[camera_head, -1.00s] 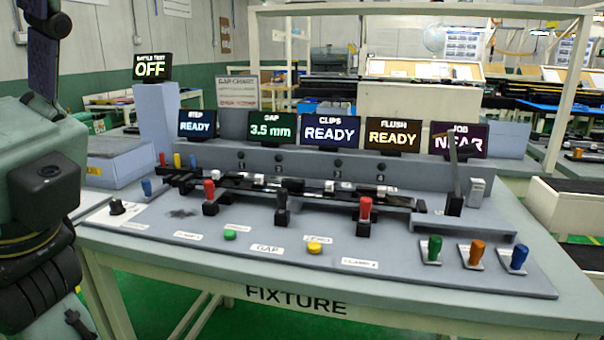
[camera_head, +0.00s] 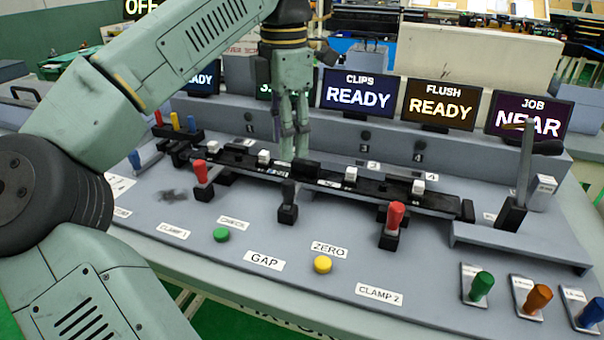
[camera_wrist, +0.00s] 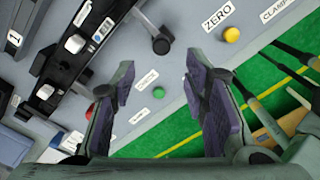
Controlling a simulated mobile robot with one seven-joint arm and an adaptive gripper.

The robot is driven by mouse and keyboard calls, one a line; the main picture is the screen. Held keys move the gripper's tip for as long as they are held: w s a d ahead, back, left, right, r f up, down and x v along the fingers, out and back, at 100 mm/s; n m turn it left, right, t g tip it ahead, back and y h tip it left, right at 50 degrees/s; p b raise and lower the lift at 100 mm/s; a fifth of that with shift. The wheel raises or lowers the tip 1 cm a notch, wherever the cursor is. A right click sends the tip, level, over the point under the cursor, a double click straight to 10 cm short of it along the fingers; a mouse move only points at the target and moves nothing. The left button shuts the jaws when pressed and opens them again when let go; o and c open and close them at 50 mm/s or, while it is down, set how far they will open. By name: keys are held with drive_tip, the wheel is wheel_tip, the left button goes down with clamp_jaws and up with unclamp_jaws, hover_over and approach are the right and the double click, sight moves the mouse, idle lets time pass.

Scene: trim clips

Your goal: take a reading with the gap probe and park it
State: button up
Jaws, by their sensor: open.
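My gripper (camera_head: 293,130) hangs fingers down over the back of the fixture, behind the long dark rail (camera_head: 330,172). In the wrist view my gripper (camera_wrist: 160,80) is open, with nothing between its fingers. I cannot tell for certain which piece is the gap probe. A black-handled piece (camera_head: 288,195) stands at the rail's middle, behind the GAP label (camera_head: 264,261). Green, orange and blue handles (camera_head: 482,286) stand in separate holders at the front right. The GAP screen (camera_head: 264,88) is mostly hidden behind my gripper.
Red clamp handles (camera_head: 200,172) (camera_head: 396,214) stand either side of the black one. A green button (camera_head: 221,235) and yellow ZERO button (camera_head: 323,264) are in front. A tall grey lever (camera_head: 525,165) rises at right. CLIPS and FLUSH screens (camera_head: 440,103) read READY; JOB reads NEAR.

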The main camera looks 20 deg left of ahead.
sight(288, 182)
wheel_tip(288, 182, down, 10)
drive_tip(key=shift+s+f+p, duration=0.1)
drive_tip(key=shift+f+p, duration=0.15)
drive_tip(key=shift+p, duration=0.1)
drive_tip(key=shift+c, duration=0.6)
clamp_jaws()
idle(0.4)
